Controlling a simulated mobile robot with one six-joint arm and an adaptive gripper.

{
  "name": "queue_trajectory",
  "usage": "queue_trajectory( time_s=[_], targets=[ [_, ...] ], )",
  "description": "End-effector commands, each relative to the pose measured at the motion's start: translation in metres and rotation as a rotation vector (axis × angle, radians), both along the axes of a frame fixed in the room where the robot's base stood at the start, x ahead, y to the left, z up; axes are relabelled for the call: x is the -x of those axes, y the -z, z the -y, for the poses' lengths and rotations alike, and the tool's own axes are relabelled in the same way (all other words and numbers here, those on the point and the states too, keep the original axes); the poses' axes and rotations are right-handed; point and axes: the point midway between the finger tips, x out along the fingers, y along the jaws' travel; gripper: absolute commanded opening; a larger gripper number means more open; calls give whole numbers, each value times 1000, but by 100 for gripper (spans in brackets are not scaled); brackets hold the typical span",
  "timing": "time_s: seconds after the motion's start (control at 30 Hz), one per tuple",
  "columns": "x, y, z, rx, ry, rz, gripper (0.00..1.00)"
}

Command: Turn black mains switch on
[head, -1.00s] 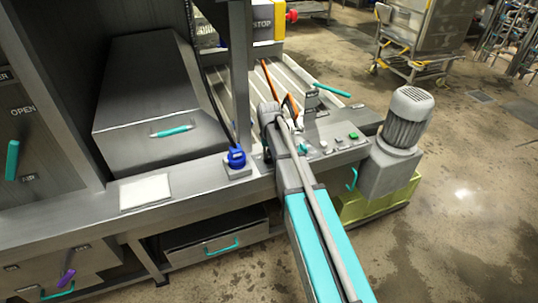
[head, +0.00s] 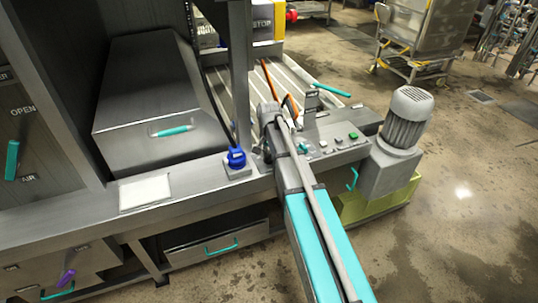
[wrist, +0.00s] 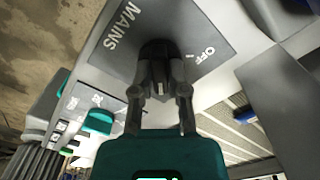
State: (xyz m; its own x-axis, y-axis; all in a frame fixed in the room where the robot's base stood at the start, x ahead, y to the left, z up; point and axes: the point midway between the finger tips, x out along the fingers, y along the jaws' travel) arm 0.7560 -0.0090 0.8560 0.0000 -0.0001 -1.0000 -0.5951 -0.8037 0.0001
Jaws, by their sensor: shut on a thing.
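The black mains switch (wrist: 160,50) is a round black knob on a grey plate (wrist: 112,52) lettered MAINS and OFF, seen at the top middle of the wrist view. My gripper (wrist: 160,86) reaches up to it with its two fingers closed around the knob's grip. The fingers hide part of the knob, so I cannot tell exactly where its pointer stands. The OFF label is to the right of the knob in the wrist view. In the head view the switch is hidden behind my arm.
A control panel (head: 334,147) with small buttons lies right of my arm, and a grey motor (head: 406,118) stands beyond it. A blue knob (head: 236,157) sits on the ledge to the left. In the wrist view a teal knob (wrist: 98,122) is near the lower left of the plate.

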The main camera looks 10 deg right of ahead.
Motion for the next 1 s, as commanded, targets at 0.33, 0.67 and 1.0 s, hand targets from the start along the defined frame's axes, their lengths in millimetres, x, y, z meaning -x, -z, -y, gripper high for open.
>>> queue_trajectory(
  time_s=[0.33, 0.67, 1.0],
  targets=[
    [0, 0, 0, -1, 1, -1, 35],
    [0, 0, 0, 0, 0, 0, 54],
    [0, 0, 0, 0, -25, 0, 54]
  ],
)
